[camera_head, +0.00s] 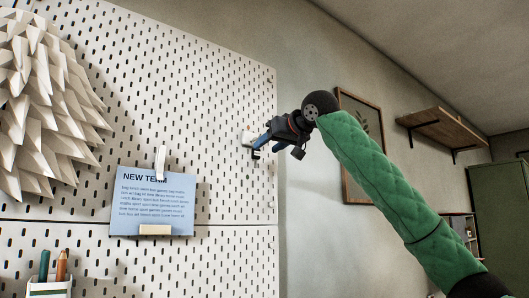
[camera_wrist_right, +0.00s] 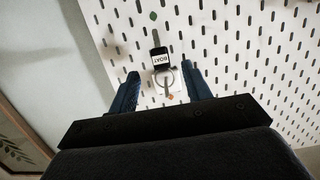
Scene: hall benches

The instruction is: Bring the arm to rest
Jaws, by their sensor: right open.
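My right arm, in a green quilted sleeve, reaches up from the lower right in the head view. Its gripper (camera_head: 262,143) is at the right edge of the white pegboard (camera_head: 225,110). In the right wrist view the two blue fingers (camera_wrist_right: 160,88) stand apart, one on each side of a small white holder (camera_wrist_right: 172,80) with a grey loop. A dark tag (camera_wrist_right: 160,59) with a white lettered label shows just beyond the fingertips, by the holder. I see no finger closed on either; whether they touch is unclear. My left gripper is not in view.
A pen holder (camera_head: 48,289) is at lower left. A framed picture (camera_head: 358,150), wooden shelf (camera_head: 440,128) and green cabinet (camera_head: 497,215) are on the right.

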